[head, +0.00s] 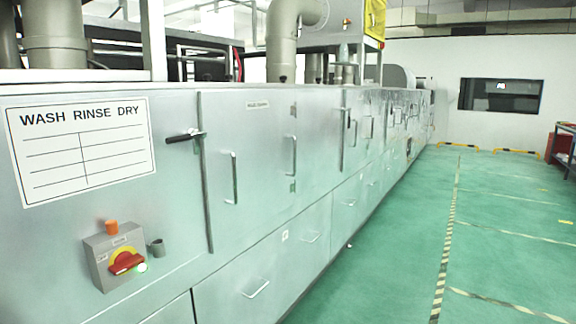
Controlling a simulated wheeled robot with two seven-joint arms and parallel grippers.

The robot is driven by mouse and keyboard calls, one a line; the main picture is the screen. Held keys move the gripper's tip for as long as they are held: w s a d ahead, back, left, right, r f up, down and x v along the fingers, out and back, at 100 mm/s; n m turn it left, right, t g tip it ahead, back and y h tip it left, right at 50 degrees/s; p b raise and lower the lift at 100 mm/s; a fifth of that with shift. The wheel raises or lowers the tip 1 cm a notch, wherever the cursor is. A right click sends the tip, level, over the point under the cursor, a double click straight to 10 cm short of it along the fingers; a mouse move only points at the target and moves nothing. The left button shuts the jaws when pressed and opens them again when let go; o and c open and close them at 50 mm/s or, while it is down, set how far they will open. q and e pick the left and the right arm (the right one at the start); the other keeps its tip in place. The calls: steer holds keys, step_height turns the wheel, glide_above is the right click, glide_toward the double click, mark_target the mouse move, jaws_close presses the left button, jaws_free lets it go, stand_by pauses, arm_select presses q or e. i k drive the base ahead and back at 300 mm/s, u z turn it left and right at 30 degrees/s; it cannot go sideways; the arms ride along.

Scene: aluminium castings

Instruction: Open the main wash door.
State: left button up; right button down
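A long silver washing machine runs from the near left into the distance. A large door panel (262,150) with a small label (258,105), too small to read surely, sits on its front and looks closed. This panel has a vertical bar handle (235,178) near its left side. A black lever handle (185,135) sits at the vertical seam left of the panel. Another vertical bar handle (294,155) is near the panel's right edge. Neither of my grippers shows in the head view.
A WASH RINSE DRY sign (82,150) and a grey switch box (117,256) with a red rotary switch are left of the door. Lower drawer-like panels (265,270) have bar handles. The green floor (400,260) to the right is clear; yellow barriers (517,153) stand far off.

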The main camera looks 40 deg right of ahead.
mark_target(248, 149)
steer(key=z, duration=0.35)
steer(key=i, duration=1.25)
steer(key=z, duration=0.75)
